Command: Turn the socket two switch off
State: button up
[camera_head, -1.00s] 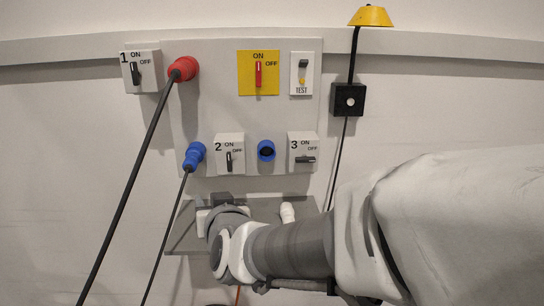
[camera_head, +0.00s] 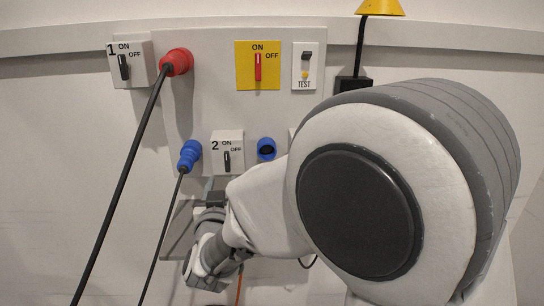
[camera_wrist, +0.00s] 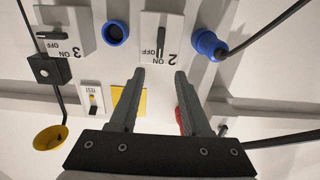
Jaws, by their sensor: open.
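The socket two switch is a white box (camera_head: 219,137) marked 2, ON and OFF, with a dark handle (camera_head: 227,159) standing upright in line with ON. In the wrist view the box (camera_wrist: 176,20) appears upside down, with its handle (camera_wrist: 160,42) just beyond and between my fingertips. My gripper (camera_wrist: 160,74) is open and empty, its two dark fingers pointing toward the box without visible contact. In the head view my gripper sits below the box, its fingertips hard to make out.
A blue plug (camera_head: 189,154) with a black cable is left of the switch; an empty blue socket (camera_head: 266,149) is right. Switch 3 (camera_wrist: 70,32) is mostly hidden by my arm in the head view. A red plug (camera_head: 177,62) and yellow main switch (camera_head: 257,66) sit above.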

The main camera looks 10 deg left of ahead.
aim_at(227, 158)
jog(key=p+x, duration=0.1)
jog(key=x, duration=1)
jog(key=shift+w+a, duration=0.1)
jog(key=shift+w, duration=0.15)
grip_shut()
